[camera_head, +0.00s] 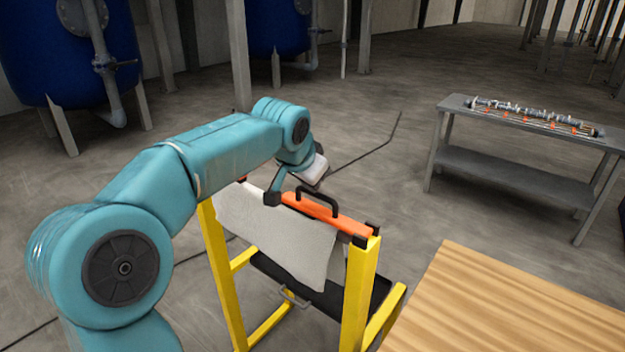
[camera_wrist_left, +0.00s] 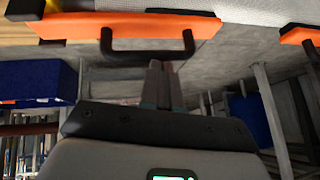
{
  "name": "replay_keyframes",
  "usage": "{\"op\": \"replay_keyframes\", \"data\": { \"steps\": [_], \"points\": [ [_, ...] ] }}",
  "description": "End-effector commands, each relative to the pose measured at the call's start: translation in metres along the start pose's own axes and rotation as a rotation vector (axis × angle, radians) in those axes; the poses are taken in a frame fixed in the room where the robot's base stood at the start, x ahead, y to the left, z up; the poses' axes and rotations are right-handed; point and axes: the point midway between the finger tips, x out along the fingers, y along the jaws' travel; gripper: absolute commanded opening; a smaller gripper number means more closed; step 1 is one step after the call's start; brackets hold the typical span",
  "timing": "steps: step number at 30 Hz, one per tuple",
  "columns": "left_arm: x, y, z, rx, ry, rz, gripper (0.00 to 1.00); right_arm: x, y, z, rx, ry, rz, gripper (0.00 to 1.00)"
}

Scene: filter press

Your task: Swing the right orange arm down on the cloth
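The right orange arm (camera_head: 340,218) lies along the top of the yellow frame (camera_head: 362,285), with a black handle (camera_head: 318,201) on it. The white cloth (camera_head: 290,245) hangs over the frame. My left gripper shows in the left wrist view (camera_wrist_left: 163,66) with its fingers close together. Their tips are at or very near the handle (camera_wrist_left: 148,50), but no grip on it can be seen. In the head view the fingers are hidden; only the pale gripper body (camera_head: 311,171) shows beside the handle. Another orange bar (camera_wrist_left: 300,35) shows in the wrist view. My right gripper is out of view.
A wooden tabletop (camera_head: 510,305) fills the lower right, close to the frame. A grey bench (camera_head: 515,175) with a long metal assembly stands at the right. Blue tanks (camera_head: 65,50) on legs stand at the back left. A dark cable crosses the floor.

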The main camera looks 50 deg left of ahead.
Motion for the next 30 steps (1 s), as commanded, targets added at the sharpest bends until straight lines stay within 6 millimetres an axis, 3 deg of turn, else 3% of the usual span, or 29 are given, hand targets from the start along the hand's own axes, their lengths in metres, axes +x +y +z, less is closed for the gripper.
{"op": "replay_keyframes", "data": {
  "steps": [19,23,27,30],
  "points": [
    [0.004,0.003,0.004,0.004,-0.017,0.003,0.0,0.0,0.0,0.0,0.0,0.0,0.0,0.43],
    [-0.009,-0.001,-0.006,0.004,-0.013,0.002,0.0,-0.014,-0.005,0.0,0.0,0.0,0.0,0.43],
    [-0.036,-0.007,-0.029,0.004,-0.003,0.0,0.0,-0.042,-0.015,0.001,0.0,0.0,0.0,0.43],
    [-0.052,-0.01,-0.024,0.001,0.004,-0.003,0.0,-0.03,-0.011,0.0,0.0,0.001,0.0,0.43]
  ]
}}
